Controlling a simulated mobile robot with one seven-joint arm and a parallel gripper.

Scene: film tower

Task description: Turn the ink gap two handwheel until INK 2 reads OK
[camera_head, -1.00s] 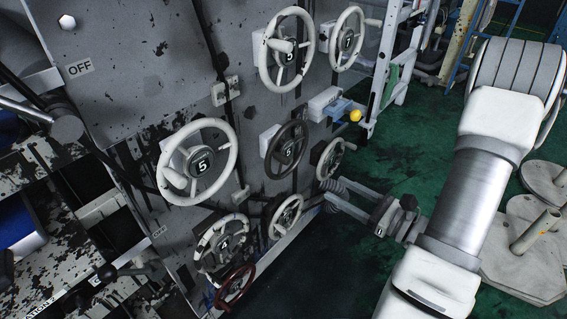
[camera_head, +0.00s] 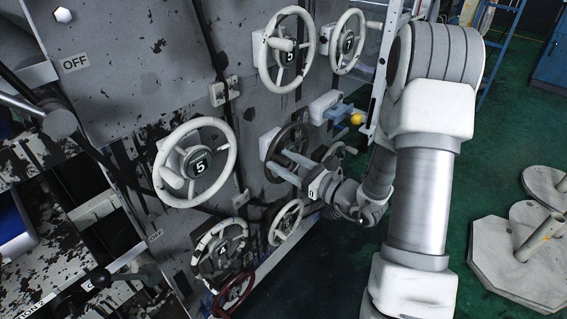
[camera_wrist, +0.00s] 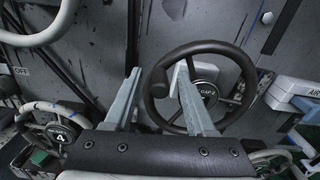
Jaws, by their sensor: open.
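The dark handwheel (camera_head: 294,126) is on the grey machine panel, in the middle of the group of wheels in the head view. It fills the centre of the wrist view (camera_wrist: 205,46), where its hub label seems to read GAP with a blurred number. My gripper (camera_head: 276,158) is open in front of this wheel and covers part of it. In the wrist view my gripper (camera_wrist: 158,72) has one finger left of the rim and one over the hub, with the rim's left side and its knob between them. Contact cannot be told. No INK 2 readout is legible.
White handwheels surround it: one marked 5 (camera_head: 197,163) on the left, one above (camera_head: 287,50), one marked 4 (camera_head: 220,247) below. A red wheel (camera_head: 233,294) is at the bottom. A yellow knob (camera_head: 356,119) sticks out close on the right. Pale plates (camera_head: 520,262) lie on the green floor.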

